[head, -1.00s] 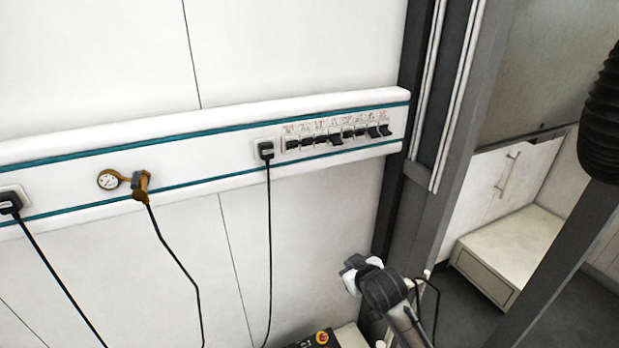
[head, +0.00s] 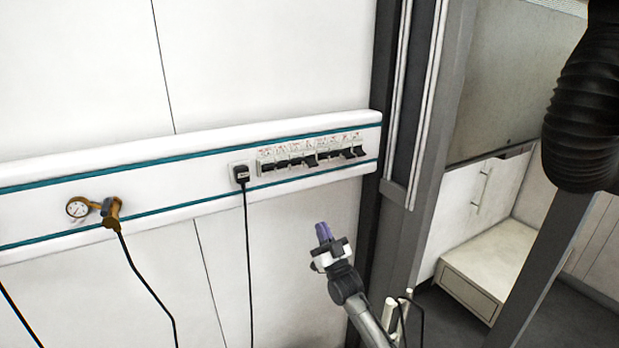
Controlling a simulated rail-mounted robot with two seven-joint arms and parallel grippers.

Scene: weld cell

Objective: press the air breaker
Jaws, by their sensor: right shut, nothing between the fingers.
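A row of several breakers (head: 312,155) with black levers is set in the white wall rail, right of a black plug. Small labels sit above the levers, too small to read, so I cannot tell which one is the air breaker. Some levers hang lower than others. My right gripper (head: 323,231) is below the row, apart from it, with its purple fingertips shut and empty, pointing up. My left gripper is not in view.
The white wall rail (head: 150,177) carries a brass regulator with a gauge (head: 78,207) and a black plug (head: 240,174) with a hanging cord. A dark post (head: 384,100) stands right of the breakers. A black ribbed hose (head: 583,120) hangs at the right. The wall below the breakers is clear.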

